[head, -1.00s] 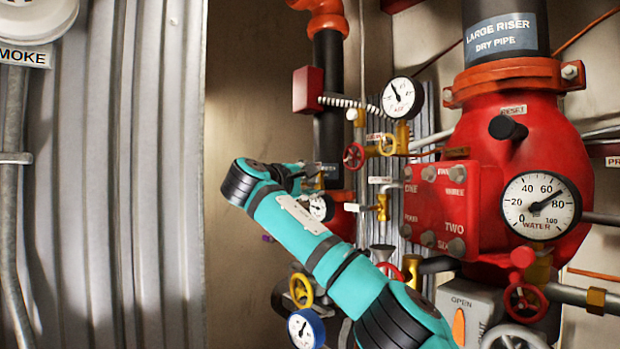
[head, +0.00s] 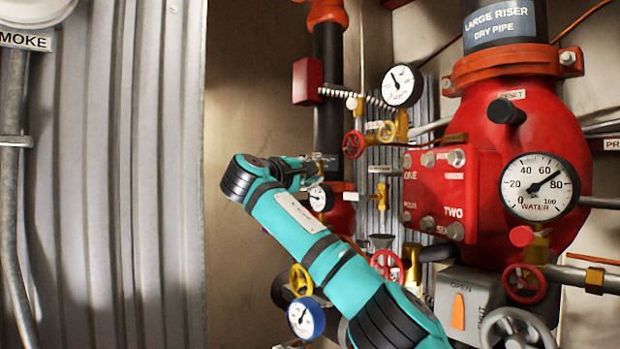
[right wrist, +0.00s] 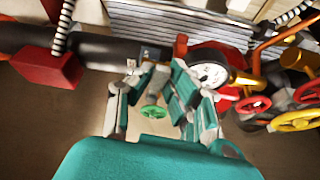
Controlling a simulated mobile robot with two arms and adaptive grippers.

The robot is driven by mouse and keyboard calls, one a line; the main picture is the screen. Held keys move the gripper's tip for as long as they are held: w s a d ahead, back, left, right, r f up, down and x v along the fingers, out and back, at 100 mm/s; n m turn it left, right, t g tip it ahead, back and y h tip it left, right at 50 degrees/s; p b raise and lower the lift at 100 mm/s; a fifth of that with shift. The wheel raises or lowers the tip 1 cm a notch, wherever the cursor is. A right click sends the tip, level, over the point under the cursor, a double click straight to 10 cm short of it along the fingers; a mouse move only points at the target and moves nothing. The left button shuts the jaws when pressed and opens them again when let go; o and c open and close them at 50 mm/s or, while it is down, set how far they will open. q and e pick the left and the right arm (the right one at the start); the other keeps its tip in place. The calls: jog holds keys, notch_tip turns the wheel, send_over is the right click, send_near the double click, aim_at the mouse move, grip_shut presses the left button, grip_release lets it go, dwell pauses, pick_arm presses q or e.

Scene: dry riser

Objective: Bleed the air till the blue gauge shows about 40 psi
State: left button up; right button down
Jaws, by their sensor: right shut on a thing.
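The blue-rimmed gauge (head: 306,317) is low in the head view, left of my arm. Its dark needle points roughly upward, and its numbers are too small to read. My right arm reaches up and left across the head view. My right gripper (head: 312,173) is in front of the black pipe, partly hidden by its own wrist. In the right wrist view a small green handwheel (right wrist: 153,112) sits between the fingers of my right gripper (right wrist: 157,97). The gripper is shut on it, though the contact is not clearly visible. My left gripper is out of view.
A white gauge (head: 318,198) is close beside my right gripper. A red handwheel (head: 353,145) and an upper gauge (head: 402,86) are to its right. The large red riser valve (head: 520,130) with its water gauge (head: 539,188) fills the right side.

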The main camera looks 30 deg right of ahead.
jog(key=shift+w+f+m+h+b, duration=0.1)
jog(key=shift+f+m+h+b, duration=0.3)
jog(key=shift+m, duration=0.4)
jog(key=shift+w+f+m+h+b, duration=0.1)
jog(key=shift+m+h+b, duration=0.1)
jog(key=shift+m+b, duration=0.5)
jog(key=shift+w+f+m+h+b, duration=0.1)
jog(key=shift+f+m+h+b, duration=0.2)
jog(key=shift+m, duration=0.6)
jog(key=c, duration=1.3)
grip_release()
jog(key=v, duration=1.2)
jog(key=shift+w, duration=0.1)
